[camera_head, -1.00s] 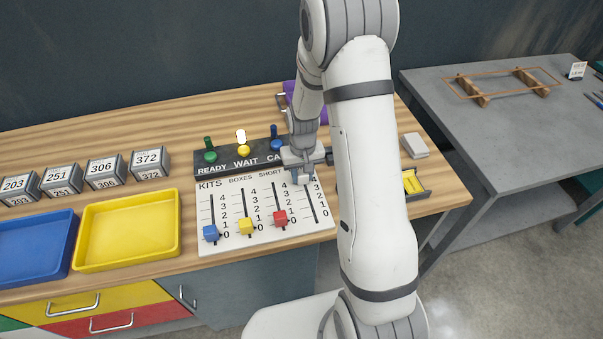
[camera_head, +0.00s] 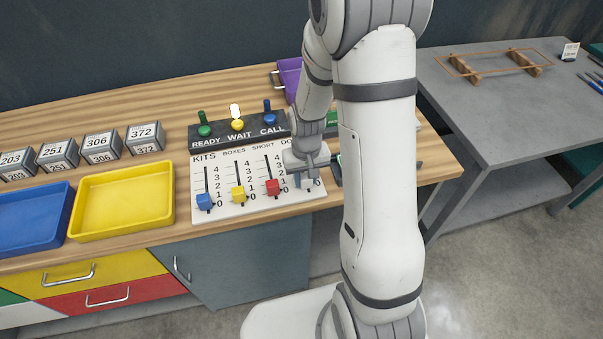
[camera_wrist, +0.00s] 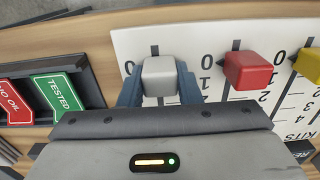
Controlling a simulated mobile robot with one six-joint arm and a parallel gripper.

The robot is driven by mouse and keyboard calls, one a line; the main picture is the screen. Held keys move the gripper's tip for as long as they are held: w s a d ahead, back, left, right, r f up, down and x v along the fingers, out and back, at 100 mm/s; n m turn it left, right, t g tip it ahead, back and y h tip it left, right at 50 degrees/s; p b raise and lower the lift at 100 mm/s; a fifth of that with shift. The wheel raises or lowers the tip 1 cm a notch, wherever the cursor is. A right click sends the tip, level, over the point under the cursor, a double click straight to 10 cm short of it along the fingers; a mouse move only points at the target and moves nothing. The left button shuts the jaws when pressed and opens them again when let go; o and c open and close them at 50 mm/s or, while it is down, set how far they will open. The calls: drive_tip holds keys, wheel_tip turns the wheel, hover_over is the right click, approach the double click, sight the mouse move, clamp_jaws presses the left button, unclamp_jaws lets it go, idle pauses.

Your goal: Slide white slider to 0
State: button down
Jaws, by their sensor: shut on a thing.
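The white slider (camera_wrist: 160,77) sits between the two fingers of my gripper (camera_wrist: 160,88) in the wrist view. The gripper is shut on it. The slider is at the 0 end of its slot on the white slider board (camera_wrist: 128,42), level or nearly level with the 0 mark. In the head view my gripper (camera_head: 308,180) is low over the rightmost track of the board (camera_head: 240,208), and hides the white slider there. The red slider (camera_head: 272,187), yellow slider (camera_head: 238,194) and blue slider (camera_head: 204,201) stand near the low end of their tracks.
A black panel (camera_head: 215,142) with green, yellow and blue levers is behind the board. A yellow tray (camera_head: 122,202) and a blue tray (camera_head: 30,222) lie to the left. In the wrist view, a dark holder with a red tag (camera_wrist: 18,95) and green TESTED tag (camera_wrist: 58,95) is beside the board.

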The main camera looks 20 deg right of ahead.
sight(306, 177)
drive_tip(key=shift+s, duration=0.2)
drive_tip(key=c, duration=1)
unclamp_jaws()
drive_tip(key=shift+s, duration=0.1)
drive_tip(key=shift+c, duration=0.2)
drive_tip(key=shift+r, duration=0.25)
wheel_tip(306, 177, up, 7)
drive_tip(key=shift+r+b, duration=0.15)
drive_tip(key=shift+b, duration=0.2)
drive_tip(key=s+r+t, duration=0.3)
drive_tip(key=s+r, duration=1.1)
drive_tip(key=s, duration=0.1)
drive_tip(key=shift+a+r, duration=0.2)
drive_tip(key=shift+r, duration=0.15)
